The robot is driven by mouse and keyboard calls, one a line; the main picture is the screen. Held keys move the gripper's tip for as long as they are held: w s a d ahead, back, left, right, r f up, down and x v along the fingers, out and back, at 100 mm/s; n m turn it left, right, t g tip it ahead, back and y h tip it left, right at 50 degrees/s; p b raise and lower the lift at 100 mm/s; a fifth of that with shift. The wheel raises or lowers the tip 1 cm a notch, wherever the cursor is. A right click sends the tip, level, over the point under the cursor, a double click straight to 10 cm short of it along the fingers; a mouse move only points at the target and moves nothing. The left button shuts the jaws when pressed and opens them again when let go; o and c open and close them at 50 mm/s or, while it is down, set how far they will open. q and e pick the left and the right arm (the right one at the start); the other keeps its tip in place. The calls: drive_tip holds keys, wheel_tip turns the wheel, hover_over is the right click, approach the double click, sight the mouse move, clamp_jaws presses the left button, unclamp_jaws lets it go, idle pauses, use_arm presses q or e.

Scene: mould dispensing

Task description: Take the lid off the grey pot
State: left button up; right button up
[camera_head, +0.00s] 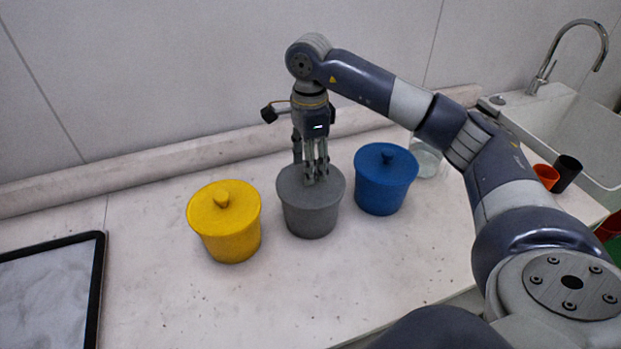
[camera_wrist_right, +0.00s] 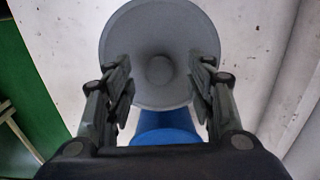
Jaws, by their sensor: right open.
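The grey pot (camera_head: 311,218) stands on the counter between a yellow pot and a blue pot. Its grey lid (camera_head: 290,190) sits on top, and in the right wrist view the lid (camera_wrist_right: 155,30) shows as a disc with a round knob (camera_wrist_right: 159,70) at its middle. My right gripper (camera_head: 316,178) points straight down over the lid. It is open, with its fingers (camera_wrist_right: 159,95) on either side of the knob and apart from it in the wrist view. In the head view the fingers hide the knob. My left gripper is not in view.
The yellow lidded pot (camera_head: 231,240) stands left of the grey pot and the blue lidded pot (camera_head: 382,195) close on its right. A clear container (camera_head: 427,160) stands behind the blue pot. A black-rimmed tray (camera_head: 98,275) lies at far left. A sink (camera_head: 570,125) is at back right.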

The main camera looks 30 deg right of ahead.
drive_tip(key=shift+d+f+p, duration=0.15)
drive_tip(key=shift+f+p, duration=0.15)
drive_tip(key=shift+f, duration=1.3)
drive_tip(key=shift+c, duration=0.2)
drive_tip(key=shift+s, duration=0.1)
drive_tip(key=c, duration=1.1)
drive_tip(key=shift+r, duration=0.15)
